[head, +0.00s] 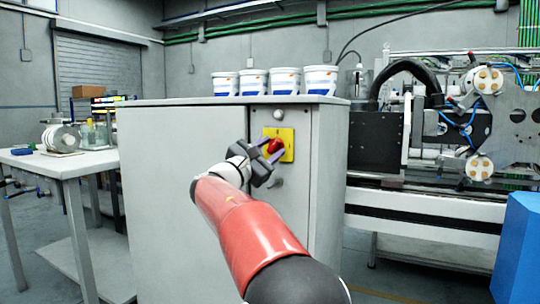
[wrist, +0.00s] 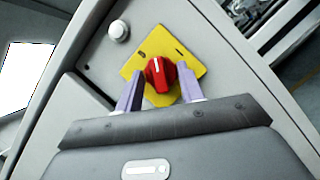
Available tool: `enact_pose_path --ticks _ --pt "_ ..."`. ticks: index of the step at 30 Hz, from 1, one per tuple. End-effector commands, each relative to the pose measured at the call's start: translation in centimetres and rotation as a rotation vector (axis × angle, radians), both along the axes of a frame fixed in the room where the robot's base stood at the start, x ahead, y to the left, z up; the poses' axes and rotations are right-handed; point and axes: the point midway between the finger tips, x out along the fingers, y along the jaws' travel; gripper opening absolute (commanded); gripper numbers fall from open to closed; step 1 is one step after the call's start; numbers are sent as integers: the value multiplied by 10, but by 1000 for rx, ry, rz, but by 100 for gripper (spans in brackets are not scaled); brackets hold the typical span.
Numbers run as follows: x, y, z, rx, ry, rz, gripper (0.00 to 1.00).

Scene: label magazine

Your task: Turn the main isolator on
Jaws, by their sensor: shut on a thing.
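The main isolator is a red rotary knob (head: 275,146) on a square yellow plate (head: 287,136), on the front of a grey cabinet. In the wrist view the red knob (wrist: 160,74) has a white mark that points up in the picture. The yellow plate (wrist: 185,52) looks tilted there, with small dark marks too small to read. My gripper (head: 270,149) is at the knob, one purple finger on each side. In the wrist view my gripper (wrist: 160,78) is shut on the knob. The finger contacts are partly hidden.
The grey cabinet (head: 185,180) carries several white tubs (head: 285,81) on top. A round pale button (head: 279,114) sits above the plate, and a grey handle (head: 275,182) below it. A white table (head: 50,165) stands left, a machine (head: 440,130) right, a blue box (head: 518,245) lower right.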

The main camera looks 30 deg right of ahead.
Motion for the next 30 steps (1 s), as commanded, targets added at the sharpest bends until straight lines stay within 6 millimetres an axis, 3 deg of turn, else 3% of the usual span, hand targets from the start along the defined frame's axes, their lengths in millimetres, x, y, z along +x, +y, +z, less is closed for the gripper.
enact_pose_path --ticks 30 --pt "3 2 6 532 -681 -1 15"
